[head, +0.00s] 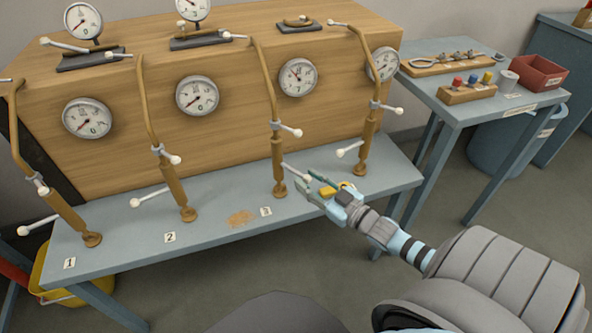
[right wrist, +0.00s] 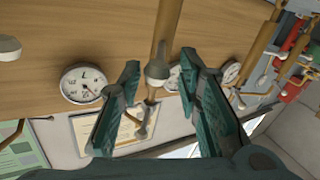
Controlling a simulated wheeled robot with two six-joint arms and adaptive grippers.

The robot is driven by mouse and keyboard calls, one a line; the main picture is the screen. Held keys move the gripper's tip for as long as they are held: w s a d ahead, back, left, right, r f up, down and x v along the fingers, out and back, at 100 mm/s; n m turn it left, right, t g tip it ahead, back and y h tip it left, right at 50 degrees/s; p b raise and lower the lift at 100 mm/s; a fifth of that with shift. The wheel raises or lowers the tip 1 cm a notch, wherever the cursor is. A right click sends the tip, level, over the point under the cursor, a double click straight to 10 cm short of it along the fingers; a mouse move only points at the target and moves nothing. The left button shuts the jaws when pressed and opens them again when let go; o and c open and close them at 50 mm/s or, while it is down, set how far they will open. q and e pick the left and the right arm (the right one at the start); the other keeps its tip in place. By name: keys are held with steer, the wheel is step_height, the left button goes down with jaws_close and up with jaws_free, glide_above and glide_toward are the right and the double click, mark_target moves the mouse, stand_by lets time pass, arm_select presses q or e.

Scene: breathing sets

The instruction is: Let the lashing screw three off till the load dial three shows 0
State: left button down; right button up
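Lashing screw three (head: 277,150) is a brown upright rod behind the label 3 (head: 265,211), with a collar and white-tipped handles. Its lower handle's white tip (head: 306,178) is at my right gripper (head: 308,181). In the right wrist view the green fingers of the right gripper (right wrist: 160,105) are apart, with a pale knob (right wrist: 157,70) showing between them. I cannot tell whether they touch it. Load dial three (head: 298,77) is on the wooden block above the screw; its needle points to the upper left, away from the bottom. My left gripper is not in view.
Similar screws stand on both sides, at left (head: 176,190) and right (head: 368,130), with dials on the wooden block (head: 240,125). The bench front edge (head: 160,262) is low. A side table (head: 470,115) with a red bin (head: 540,75) stands at right.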

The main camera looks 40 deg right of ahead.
mark_target(291, 168)
steer(key=w, duration=0.1)
steer(key=w+b, duration=0.1)
steer(key=w, duration=0.3)
steer(key=shift+w+a, duration=0.1)
steer(key=shift+a, duration=0.25)
jaws_close()
steer(key=shift+a, duration=0.1)
